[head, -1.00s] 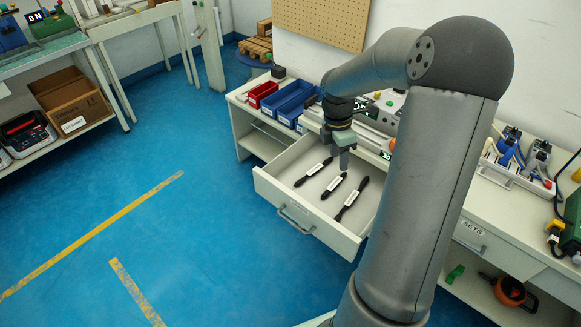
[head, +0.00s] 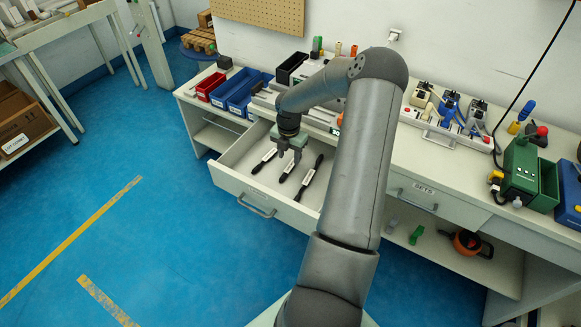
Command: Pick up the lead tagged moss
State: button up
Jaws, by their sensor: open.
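An open white drawer (head: 231,179) holds three black leads with white tags, lying side by side on a slant. They are a left lead (head: 264,161), a middle lead (head: 291,166) and a right lead (head: 310,178). The writing on the tags is too small to read, so I cannot tell which is moss. My gripper (head: 287,158) is open and points down over the drawer, above the upper ends of the left and middle leads. It looks empty. How high it is above them is hard to tell.
Behind the drawer, the bench holds a red bin (head: 210,86), blue bins (head: 243,94) and grey equipment. A power strip with plugs (head: 441,128) and a green box (head: 521,167) stand to the right. A lower shelf holds an orange reel (head: 467,242). The blue floor in front is clear.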

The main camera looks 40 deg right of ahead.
aim_at(289, 168)
jog(key=shift+w+f+p, duration=0.1)
jog(key=shift+f+p, duration=0.3)
jog(key=shift+f, duration=2.55)
grip_shut()
